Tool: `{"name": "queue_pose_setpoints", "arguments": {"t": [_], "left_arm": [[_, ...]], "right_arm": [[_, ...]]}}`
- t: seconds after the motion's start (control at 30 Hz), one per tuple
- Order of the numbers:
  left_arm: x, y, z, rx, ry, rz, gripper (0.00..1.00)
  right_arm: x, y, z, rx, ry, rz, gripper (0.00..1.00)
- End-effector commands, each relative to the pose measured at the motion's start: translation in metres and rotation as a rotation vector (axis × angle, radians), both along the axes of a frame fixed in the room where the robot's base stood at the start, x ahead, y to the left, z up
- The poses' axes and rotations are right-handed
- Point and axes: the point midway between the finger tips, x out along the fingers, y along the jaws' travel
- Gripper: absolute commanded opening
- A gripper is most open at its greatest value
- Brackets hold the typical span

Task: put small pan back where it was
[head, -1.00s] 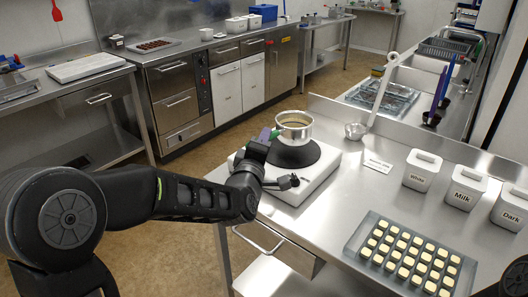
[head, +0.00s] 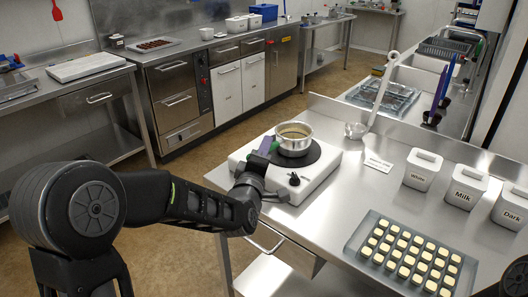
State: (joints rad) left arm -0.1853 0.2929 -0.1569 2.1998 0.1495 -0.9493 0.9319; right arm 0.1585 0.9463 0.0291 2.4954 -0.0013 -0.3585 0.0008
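The small pan (head: 294,138) is a shiny metal pan with some pale brownish content inside. It sits upright on or just over the round black plate (head: 313,157) of a white appliance (head: 322,172) on the steel table; I cannot tell whether it fully touches. My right gripper is not in view; only a dark bit of my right arm shows at the lower right edge.
A black knob (head: 294,180) is on the appliance's front. To the right are a ladle (head: 357,129), a label card (head: 378,164), white, milk and dark canisters (head: 468,188), and a tray of pale pieces (head: 363,228). Bare table lies between appliance and tray.

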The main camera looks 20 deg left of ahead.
Motion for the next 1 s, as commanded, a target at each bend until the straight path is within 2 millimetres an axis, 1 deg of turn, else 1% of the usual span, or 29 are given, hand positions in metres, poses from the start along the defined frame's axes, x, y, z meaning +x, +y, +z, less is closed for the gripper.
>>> {"name": "queue_pose_setpoints", "arguments": {"t": [0.27, 0.4, 0.43, 0.57, 0.67, 0.87, 0.9, 1.0], "left_arm": [[0.000, 0.000, 0.001, 0.000, 0.000, 0.000, 0.41], [0.000, 0.000, 0.005, 0.000, 0.000, 0.000, 0.41], [-0.004, 0.000, 0.003, -0.001, 0.000, 0.000, 0.41], [-0.022, -0.002, 0.002, -0.002, -0.001, -0.001, 0.41], [-0.042, -0.004, 0.002, -0.001, -0.001, 0.000, 0.41], [-0.093, -0.008, 0.002, -0.002, -0.003, 0.000, 0.41], [-0.095, -0.008, -0.004, -0.001, -0.007, 0.004, 0.41], [-0.102, -0.008, -0.004, 0.000, -0.007, 0.008, 0.41]], "right_arm": [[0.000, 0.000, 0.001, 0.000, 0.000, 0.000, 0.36], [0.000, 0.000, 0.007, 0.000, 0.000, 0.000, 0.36], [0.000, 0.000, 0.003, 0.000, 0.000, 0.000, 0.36], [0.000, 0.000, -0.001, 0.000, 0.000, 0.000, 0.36], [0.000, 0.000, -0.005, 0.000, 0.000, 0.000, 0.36], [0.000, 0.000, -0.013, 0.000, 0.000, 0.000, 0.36], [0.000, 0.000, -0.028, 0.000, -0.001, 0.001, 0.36], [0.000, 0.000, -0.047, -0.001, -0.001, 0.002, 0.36]]}}
